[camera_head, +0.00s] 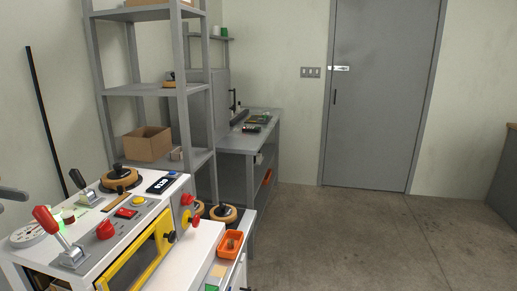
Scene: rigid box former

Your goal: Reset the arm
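A grey piece (12,193) pokes in at the left edge of the head view, above the machine's left end. It looks like the tip of my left gripper, but too little shows to tell whether it is open. Nothing is seen held by it. My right gripper is not in view. The box-forming machine (205,245) stands at the lower left, white with a yellow-framed front window. A red-handled lever (46,220) leans up to the left on its top. A smaller dark-handled lever (78,180) stands behind it.
A grey shelf rack (150,90) with a cardboard box (148,143) stands behind the machine. A grey workbench (250,145) is beyond it. An orange bin (231,243) sits at the machine's right. The floor (350,240) before the grey door (380,100) is clear.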

